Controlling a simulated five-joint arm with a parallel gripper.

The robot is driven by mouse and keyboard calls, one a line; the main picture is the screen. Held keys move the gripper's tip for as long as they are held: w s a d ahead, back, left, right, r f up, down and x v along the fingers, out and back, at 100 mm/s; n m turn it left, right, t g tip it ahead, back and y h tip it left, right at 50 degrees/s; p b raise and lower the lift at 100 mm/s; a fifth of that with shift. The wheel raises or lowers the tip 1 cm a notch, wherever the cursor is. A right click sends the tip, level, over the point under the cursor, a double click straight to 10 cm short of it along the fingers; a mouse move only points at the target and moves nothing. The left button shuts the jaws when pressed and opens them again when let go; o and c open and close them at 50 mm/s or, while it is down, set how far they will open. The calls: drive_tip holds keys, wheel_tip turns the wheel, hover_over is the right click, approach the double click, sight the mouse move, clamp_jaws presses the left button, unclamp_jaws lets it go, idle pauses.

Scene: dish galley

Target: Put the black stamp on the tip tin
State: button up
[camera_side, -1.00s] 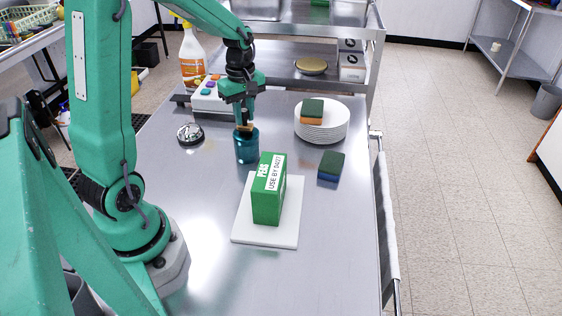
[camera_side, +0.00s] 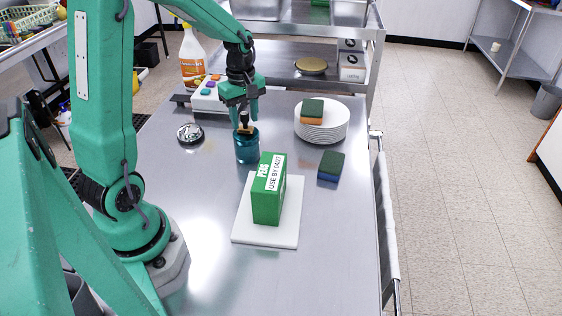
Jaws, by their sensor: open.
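The black stamp (camera_side: 245,119), with a dark handle and a tan base, sits on top of the tip tin. The tip tin (camera_side: 247,148) is a teal-blue cylinder standing upright on the steel table. My gripper (camera_side: 244,112) is open just above the tin, its fingers on either side of the stamp's handle with a visible gap. The stamp's underside and its exact contact with the tin's top are too small to make out.
A green box (camera_side: 268,200) stands on a white board (camera_side: 262,236) in front. A sponge (camera_side: 331,166) and a plate stack (camera_side: 328,128) are to the right. A round dark-and-silver item (camera_side: 190,133) lies left. A button panel (camera_side: 208,100) and spray bottle (camera_side: 192,60) stand behind.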

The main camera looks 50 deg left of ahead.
sight(244, 114)
wheel_tip(244, 114, up, 12)
drive_tip(key=shift+r, duration=0.15)
idle(0.6)
idle(0.5)
drive_tip(key=s+d+r+m+t, duration=0.1)
drive_tip(key=s+d+m+t, duration=0.4)
drive_tip(key=s+d+m, duration=0.8)
drive_tip(key=d+m, duration=0.2)
drive_tip(key=m, duration=0.3)
drive_tip(key=shift+d+r+t, duration=0.15)
drive_tip(key=shift+d+t, duration=0.1)
drive_tip(key=shift+t, duration=0.05)
